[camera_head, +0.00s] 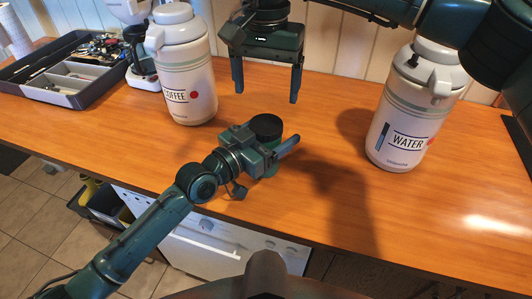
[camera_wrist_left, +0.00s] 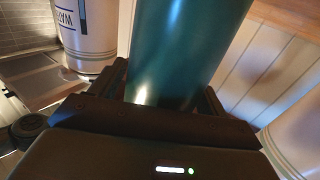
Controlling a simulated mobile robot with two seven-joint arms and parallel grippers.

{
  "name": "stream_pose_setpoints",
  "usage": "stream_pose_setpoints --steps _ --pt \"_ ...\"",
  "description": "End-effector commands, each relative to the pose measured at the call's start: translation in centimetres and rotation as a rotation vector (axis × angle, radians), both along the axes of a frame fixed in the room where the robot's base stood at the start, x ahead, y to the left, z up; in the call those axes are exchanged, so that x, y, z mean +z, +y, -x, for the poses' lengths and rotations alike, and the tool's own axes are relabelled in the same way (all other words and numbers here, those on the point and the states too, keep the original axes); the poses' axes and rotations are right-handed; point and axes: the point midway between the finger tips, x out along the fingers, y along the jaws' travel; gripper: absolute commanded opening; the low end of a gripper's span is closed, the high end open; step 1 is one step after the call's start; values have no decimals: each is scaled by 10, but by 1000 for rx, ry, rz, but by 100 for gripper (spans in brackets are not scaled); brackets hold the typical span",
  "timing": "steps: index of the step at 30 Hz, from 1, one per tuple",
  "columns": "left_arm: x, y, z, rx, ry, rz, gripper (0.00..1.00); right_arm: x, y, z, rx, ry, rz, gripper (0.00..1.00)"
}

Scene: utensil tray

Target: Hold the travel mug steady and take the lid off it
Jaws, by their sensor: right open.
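The dark green travel mug (camera_head: 271,170) stands near the front edge of the counter in the head view, topped by a round black lid (camera_head: 266,126). My left gripper (camera_head: 274,143) is around its body just below the lid, with a finger on either side, and hides much of it. In the left wrist view, the mug's smooth green wall (camera_wrist_left: 185,45) fills the space between the fingers (camera_wrist_left: 165,98), which appear closed against it. My right gripper (camera_head: 266,96) is open and empty, pointing down above the lid with a gap between them.
A white COFFEE jug (camera_head: 187,80) stands behind left, and a white WATER jug (camera_head: 402,125) stands to the right; WATER also shows in the left wrist view (camera_wrist_left: 88,35). A divided utensil tray (camera_head: 72,88) is at the far left. The wooden counter (camera_head: 330,200) is clear around the mug.

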Motion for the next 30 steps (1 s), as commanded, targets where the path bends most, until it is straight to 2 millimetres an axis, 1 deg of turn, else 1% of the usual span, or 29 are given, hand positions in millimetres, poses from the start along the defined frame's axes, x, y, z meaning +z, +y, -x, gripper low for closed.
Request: stream_pose_setpoints --steps 1,2,27,30 --pt "0 0 0 0 0 0 71 0 0 0 0 0 0 82" --pt "0 0 0 0 0 0 69 0 0 0 0 0 0 82" --pt "0 0 0 0 0 0 0 0 0 0 -17 0 0 82" --pt "0 0 0 0 0 0 0 0 0 0 -89 0 0 82"
